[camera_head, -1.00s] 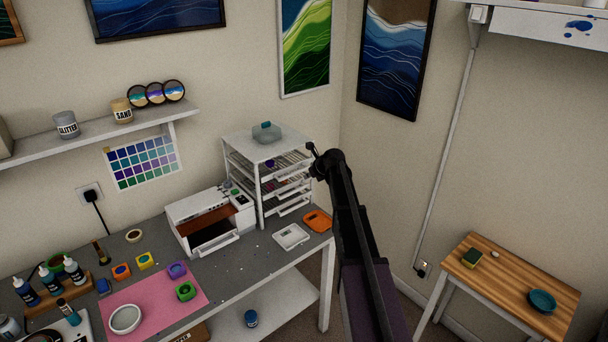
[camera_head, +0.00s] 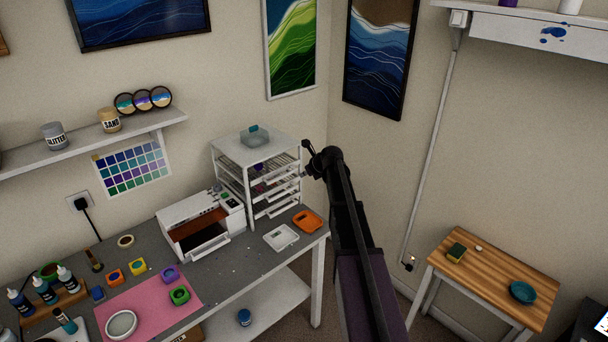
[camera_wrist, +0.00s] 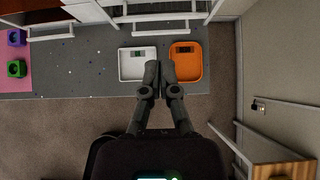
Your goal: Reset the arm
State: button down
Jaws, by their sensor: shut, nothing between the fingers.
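My arm rises from the bottom of the head view and ends at my gripper (camera_head: 307,160), in front of the right side of the white drawer rack. In the wrist view my gripper (camera_wrist: 159,68) points toward the front edge of the grey workbench (camera_wrist: 90,70). Its two fingers are together with nothing between them. Beyond the fingertips lie a white tray (camera_wrist: 126,66) and an orange tray (camera_wrist: 197,65) on the bench. The gripper appears apart from both trays.
The white rack (camera_head: 222,163) and a white oven-like box (camera_head: 172,216) stand on the bench. A pink mat (camera_head: 185,312) with small coloured moulds lies left. Bare floor lies between bench and table.

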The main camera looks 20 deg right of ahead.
dwell(0.3)
jog(key=s+a+f+n+g+b, duration=0.2)
jog(key=s+a+f+n+b, duration=0.2)
jog(key=s+a+f+n, duration=0.35)
jog(key=s+a+f+n+g+b, duration=0.3)
jog(key=s+a+f+n+b, duration=0.15)
jog(key=s+a+n, duration=0.4)
jog(key=s+a+f+n+g+h+b, duration=0.1)
jog(key=s+a+f+n+b, duration=0.1)
jog(key=s+n, duration=0.6)
jog(key=s+a+f+n+g+h+b, duration=0.2)
jog(key=s+f+n+b, duration=0.2)
jog(key=s, duration=0.8)
jog(key=shift+a+f+n+b, duration=0.15)
jog(key=shift+f+n+b, duration=0.15)
jog(key=shift+f+n, duration=1.35)
jog(key=shift+r+n, duration=0.35)
jog(key=shift+r, duration=0.05)
